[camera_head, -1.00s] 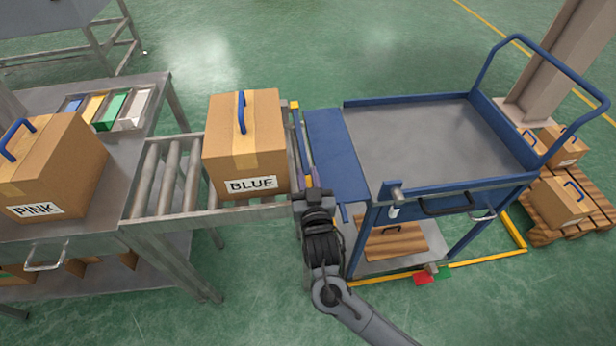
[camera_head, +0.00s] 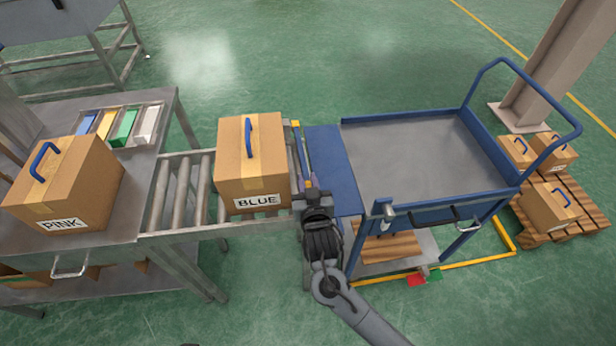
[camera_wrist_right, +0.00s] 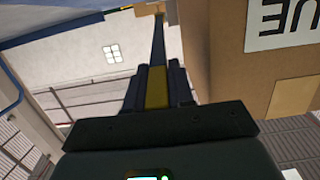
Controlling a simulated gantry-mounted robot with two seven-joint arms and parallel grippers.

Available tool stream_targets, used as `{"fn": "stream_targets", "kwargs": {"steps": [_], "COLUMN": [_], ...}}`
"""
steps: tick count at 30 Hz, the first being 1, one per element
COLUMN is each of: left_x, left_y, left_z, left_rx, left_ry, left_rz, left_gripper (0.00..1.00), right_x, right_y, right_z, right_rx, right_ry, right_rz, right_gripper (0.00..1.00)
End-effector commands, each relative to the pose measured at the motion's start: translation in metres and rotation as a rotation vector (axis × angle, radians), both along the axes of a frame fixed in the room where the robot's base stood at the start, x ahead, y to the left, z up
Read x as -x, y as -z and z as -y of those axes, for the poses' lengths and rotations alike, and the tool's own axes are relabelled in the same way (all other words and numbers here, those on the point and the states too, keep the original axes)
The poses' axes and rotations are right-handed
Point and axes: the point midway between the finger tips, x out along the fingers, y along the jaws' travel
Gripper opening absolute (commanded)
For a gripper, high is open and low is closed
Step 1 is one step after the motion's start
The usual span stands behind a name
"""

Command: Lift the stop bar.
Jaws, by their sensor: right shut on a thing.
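The stop bar (camera_head: 302,150) is a thin bar across the right end of the roller conveyor, beside the box labelled BLUE (camera_head: 248,165). My right gripper (camera_head: 312,188) is at the near end of the bar. In the right wrist view, the gripper (camera_wrist_right: 156,92) is shut on a yellow part of the bar, and the dark rest of the bar (camera_wrist_right: 158,45) runs away from it. The BLUE box (camera_wrist_right: 222,70) stands close on the right there. The finger contact is partly hidden in the head view by my wrist. My left gripper is out of view.
The roller conveyor (camera_head: 185,190) joins a metal table (camera_head: 105,238) with a PINK box (camera_head: 66,185) and coloured bins (camera_head: 124,127). A blue cart (camera_head: 425,160) with an empty top stands just right of the bar. Boxes sit on a pallet (camera_head: 570,205) at right.

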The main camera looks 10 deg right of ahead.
Motion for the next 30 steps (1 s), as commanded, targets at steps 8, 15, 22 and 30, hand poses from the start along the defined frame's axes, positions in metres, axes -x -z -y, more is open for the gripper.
{"fn": "stream_targets", "kwargs": {"steps": [8,15,22,30], "left_x": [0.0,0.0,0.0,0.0], "left_y": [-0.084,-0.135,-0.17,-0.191], "left_z": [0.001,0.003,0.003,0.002], "left_rx": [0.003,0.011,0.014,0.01], "left_ry": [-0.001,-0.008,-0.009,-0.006], "left_rz": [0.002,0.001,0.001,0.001], "left_gripper": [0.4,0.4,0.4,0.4], "right_x": [-0.01,-0.023,-0.037,-0.048], "right_y": [-0.052,-0.08,-0.101,-0.113], "right_z": [-0.001,-0.001,-0.001,-0.002], "right_rx": [0.002,0.005,0.009,0.011], "right_ry": [0.001,0.0,0.0,-0.001], "right_rz": [-0.139,-0.257,-0.353,-0.425], "right_gripper": [0.0,0.0,0.0,0.0]}}
